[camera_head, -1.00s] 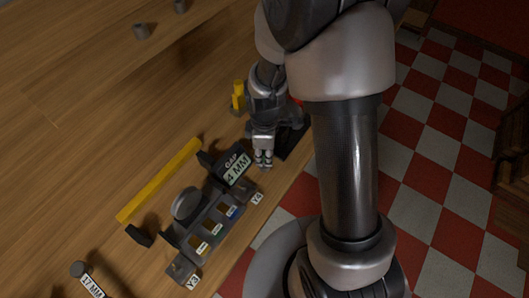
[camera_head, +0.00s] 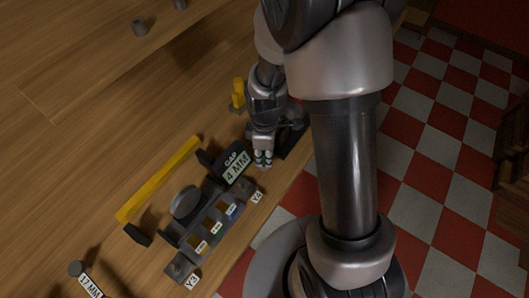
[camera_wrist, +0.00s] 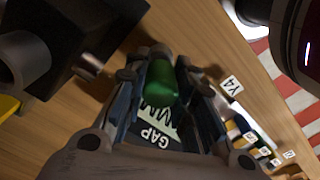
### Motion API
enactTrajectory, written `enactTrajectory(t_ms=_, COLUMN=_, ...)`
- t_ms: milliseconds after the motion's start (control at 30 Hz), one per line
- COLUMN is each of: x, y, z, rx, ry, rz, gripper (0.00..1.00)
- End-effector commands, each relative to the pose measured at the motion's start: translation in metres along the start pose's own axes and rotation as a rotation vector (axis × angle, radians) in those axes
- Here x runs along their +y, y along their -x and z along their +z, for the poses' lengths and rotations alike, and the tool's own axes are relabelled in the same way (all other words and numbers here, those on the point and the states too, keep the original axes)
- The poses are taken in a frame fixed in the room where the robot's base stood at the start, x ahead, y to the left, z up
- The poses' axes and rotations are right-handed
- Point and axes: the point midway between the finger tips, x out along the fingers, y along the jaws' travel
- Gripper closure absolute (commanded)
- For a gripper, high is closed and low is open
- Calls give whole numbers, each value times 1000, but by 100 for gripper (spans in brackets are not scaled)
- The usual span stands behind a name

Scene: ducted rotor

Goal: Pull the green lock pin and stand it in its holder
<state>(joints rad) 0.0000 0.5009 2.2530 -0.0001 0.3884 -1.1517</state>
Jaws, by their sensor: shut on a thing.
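The green lock pin (camera_wrist: 160,84) lies between the two fingers of my gripper (camera_wrist: 157,70) in the wrist view, its rounded green end towards the camera. The fingers are shut on it from both sides. In the head view my gripper (camera_head: 263,160) points down beside the right end of the dark fixture, close to the "GAP 4 MM" plate (camera_head: 236,166). A little green shows between the fingers there. The pin's lower end is hidden, so I cannot tell whether it is still seated. I cannot make out which part is the pin's holder.
A dark tray (camera_head: 213,222) with small coloured labelled blocks stands left of my gripper, with tags "Y4" (camera_head: 256,197) and "Y3" (camera_head: 192,282). A yellow bar (camera_head: 158,180) lies behind it. A yellow post (camera_head: 239,93) stands farther back. The left of the wooden table is mostly clear.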

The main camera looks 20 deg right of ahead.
Motion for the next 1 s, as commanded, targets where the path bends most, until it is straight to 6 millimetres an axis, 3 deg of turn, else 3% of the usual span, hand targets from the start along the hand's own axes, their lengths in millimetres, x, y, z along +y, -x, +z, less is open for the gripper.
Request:
enactTrajectory(t_ms=667, x=0, y=-17, z=0, rx=0, ry=0, rz=1, gripper=99)
enactTrajectory(t_ms=700, x=0, y=-17, z=0, rx=0, ry=0, rz=1, gripper=74)
enactTrajectory(t_ms=1000, x=0, y=-17, z=0, rx=0, ry=0, rz=0, gripper=54)
